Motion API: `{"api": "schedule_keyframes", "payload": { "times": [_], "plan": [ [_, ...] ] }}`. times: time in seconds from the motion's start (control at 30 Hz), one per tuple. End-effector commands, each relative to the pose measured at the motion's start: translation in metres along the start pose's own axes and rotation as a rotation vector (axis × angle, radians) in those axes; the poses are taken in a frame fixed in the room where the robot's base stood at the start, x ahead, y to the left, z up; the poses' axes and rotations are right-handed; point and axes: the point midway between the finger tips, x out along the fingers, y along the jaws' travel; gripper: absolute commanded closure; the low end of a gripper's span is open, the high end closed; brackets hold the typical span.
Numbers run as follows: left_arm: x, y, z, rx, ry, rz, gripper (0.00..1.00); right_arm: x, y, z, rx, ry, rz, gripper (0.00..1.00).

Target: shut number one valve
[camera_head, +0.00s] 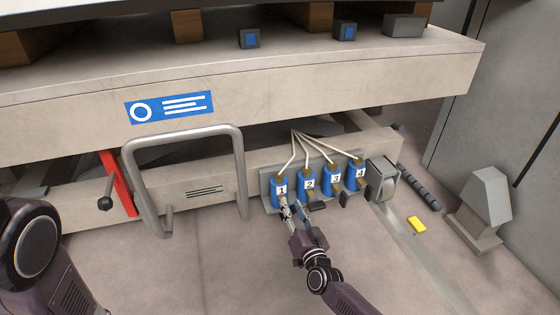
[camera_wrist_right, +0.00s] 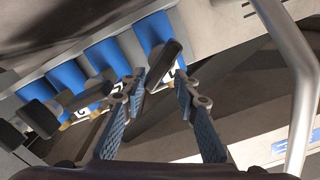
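The number one valve (camera_head: 281,190) is the leftmost of several blue numbered valves in the head view. In the right wrist view it seems to be the rightmost blue body (camera_wrist_right: 157,32), with a black handle (camera_wrist_right: 165,66). My right gripper (camera_head: 292,212) is at the front of this valve and partly hides it in the head view. In the right wrist view the gripper (camera_wrist_right: 160,84) is open, its fingertips either side of the handle's near end. I cannot tell whether they touch it. My left arm shows at the left edge, but its gripper is out of view.
Valves two (camera_head: 308,184), three (camera_head: 332,180) and four (camera_head: 357,173) stand close to the right, their black handles sticking out. A grey tubular rail (camera_head: 240,170) rises to the left. The machine's heavy beam (camera_head: 330,95) overhangs the valves. Open floor lies in front.

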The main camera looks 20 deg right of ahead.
Motion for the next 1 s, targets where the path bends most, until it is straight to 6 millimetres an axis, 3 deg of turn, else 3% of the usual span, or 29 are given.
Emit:
{"api": "schedule_keyframes", "payload": {
  "times": [0.47,0.87,1.0],
  "plan": [
    [0.008,-0.002,0.003,0.000,0.000,0.000,0.72,0.000,-0.013,0.003,-0.466,0.000,-0.003,0.72],
    [0.054,-0.011,0.019,0.000,0.000,0.000,0.72,-0.082,-0.014,-0.001,-0.476,-0.004,0.000,0.72],
    [0.055,-0.011,0.019,0.000,0.000,0.000,0.72,-0.080,-0.036,-0.019,-0.455,0.048,-0.027,0.72]
  ]
}}
